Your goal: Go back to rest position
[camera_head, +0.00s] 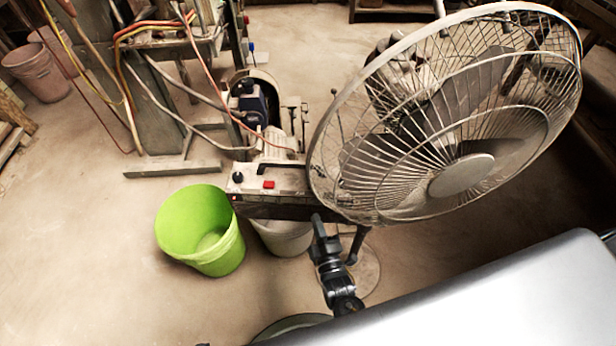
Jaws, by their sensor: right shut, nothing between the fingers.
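My right gripper (319,222) is in the lower middle of the head view, a dark, slim shape pointing up and away from me. Its fingers are shut with nothing between them. Its tips show just below the front of a machine box with a red button (268,184); I cannot tell whether they touch anything. My left gripper is not in view.
A large caged fan (462,175) stands close on the right. A bright green bucket (200,232) and a whitish bucket (283,238) stand on the floor left of my gripper. Machinery with loose cables (185,60) fills the upper left. The lower left floor is clear.

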